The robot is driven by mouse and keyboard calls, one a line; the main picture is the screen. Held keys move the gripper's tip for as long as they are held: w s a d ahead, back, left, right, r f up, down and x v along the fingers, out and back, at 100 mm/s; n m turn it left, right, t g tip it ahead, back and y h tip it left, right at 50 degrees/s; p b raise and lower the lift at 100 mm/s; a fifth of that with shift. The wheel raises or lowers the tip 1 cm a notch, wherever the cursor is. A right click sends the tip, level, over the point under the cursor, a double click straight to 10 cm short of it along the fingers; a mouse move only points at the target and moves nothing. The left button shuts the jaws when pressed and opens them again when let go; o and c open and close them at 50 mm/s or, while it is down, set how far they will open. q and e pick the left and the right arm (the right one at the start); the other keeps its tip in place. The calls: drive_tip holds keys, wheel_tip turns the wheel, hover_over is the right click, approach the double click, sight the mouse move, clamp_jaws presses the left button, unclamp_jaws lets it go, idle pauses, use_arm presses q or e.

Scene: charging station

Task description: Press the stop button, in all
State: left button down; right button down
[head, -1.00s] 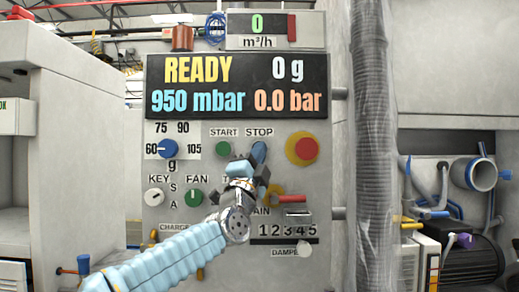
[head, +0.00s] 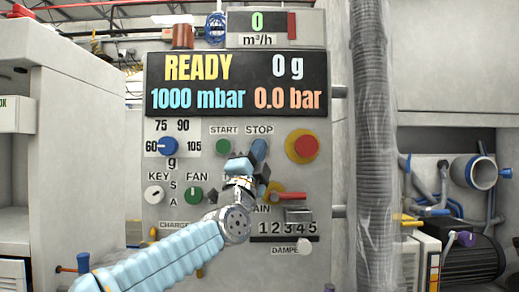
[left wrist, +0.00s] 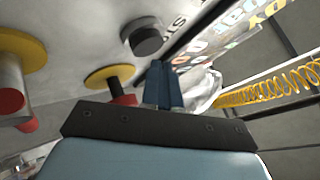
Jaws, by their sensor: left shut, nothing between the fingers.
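In the left wrist view, my shut dark blue fingers (left wrist: 163,86) point at the panel. A dark round button (left wrist: 146,38) stands out of the panel there near partly seen lettering. My right gripper is not in view.
The green start button (head: 223,146) is left of the stop button. A red emergency button (head: 305,146) on a yellow disc is to the right. A red handle (head: 290,196) sticks out below. The display (head: 237,84) reads READY and 1000 mbar. A ribbed hose (head: 372,150) hangs right.

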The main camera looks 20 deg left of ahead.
use_arm(q)
drive_tip(key=shift+s+d+b, duration=0.25)
drive_tip(key=shift+s+b, duration=0.05)
drive_tip(key=shift+s, duration=0.5)
drive_tip(key=shift+s+d+b, duration=0.25)
drive_tip(key=shift+s+b, duration=0.05)
drive_tip(key=shift+s, duration=0.5)
drive_tip(key=shift+s+d+b, duration=0.25)
drive_tip(key=shift+s+b, duration=0.05)
drive_tip(key=shift+s, duration=0.5)
